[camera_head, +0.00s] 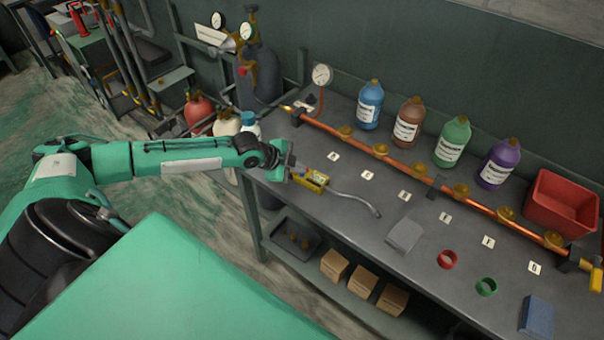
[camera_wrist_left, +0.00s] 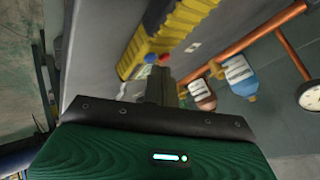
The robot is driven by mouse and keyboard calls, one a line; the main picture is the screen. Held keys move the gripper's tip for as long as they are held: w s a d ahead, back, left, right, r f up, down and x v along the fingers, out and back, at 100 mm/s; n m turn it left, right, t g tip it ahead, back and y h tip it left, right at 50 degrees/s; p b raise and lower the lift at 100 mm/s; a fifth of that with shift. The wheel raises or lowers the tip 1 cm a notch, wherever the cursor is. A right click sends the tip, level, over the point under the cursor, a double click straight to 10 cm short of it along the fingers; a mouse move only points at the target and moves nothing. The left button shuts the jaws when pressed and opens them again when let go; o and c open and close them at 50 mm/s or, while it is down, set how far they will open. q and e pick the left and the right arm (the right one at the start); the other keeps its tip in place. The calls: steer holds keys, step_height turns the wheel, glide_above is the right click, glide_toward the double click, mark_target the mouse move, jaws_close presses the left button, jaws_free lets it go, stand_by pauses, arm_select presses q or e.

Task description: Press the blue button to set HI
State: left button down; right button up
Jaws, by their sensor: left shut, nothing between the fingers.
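A yellow leak detector-like device (camera_head: 314,183) with a flexible grey probe (camera_head: 355,200) lies near the left end of the workbench. In the left wrist view the yellow device (camera_wrist_left: 165,30) shows a small blue button (camera_wrist_left: 151,58) and a red button (camera_wrist_left: 165,58) beside it. My left gripper (camera_head: 287,166) is shut and empty, close to the device at its left end. In the left wrist view its fingertips (camera_wrist_left: 159,76) are just below the two buttons. I cannot tell whether they touch. My right gripper is out of view.
A copper pipe (camera_head: 400,171) with brass valves runs along the bench (camera_head: 340,227). Several bottles, including a blue one (camera_head: 370,105), and a red bin (camera_head: 560,203) stand behind it. A grey block (camera_head: 405,235) and red and green rings lie in front. A gauge (camera_head: 322,75) stands at the back left.

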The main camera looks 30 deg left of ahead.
mark_target(298, 177)
arm_select(q)
steer(key=shift+f, duration=0.4)
stand_by(0.5)
steer(key=shift+r+p, duration=0.7)
steer(key=shift+r, duration=0.1)
step_height(298, 177, up, 5)
steer(key=p, duration=0.4)
stand_by(0.7)
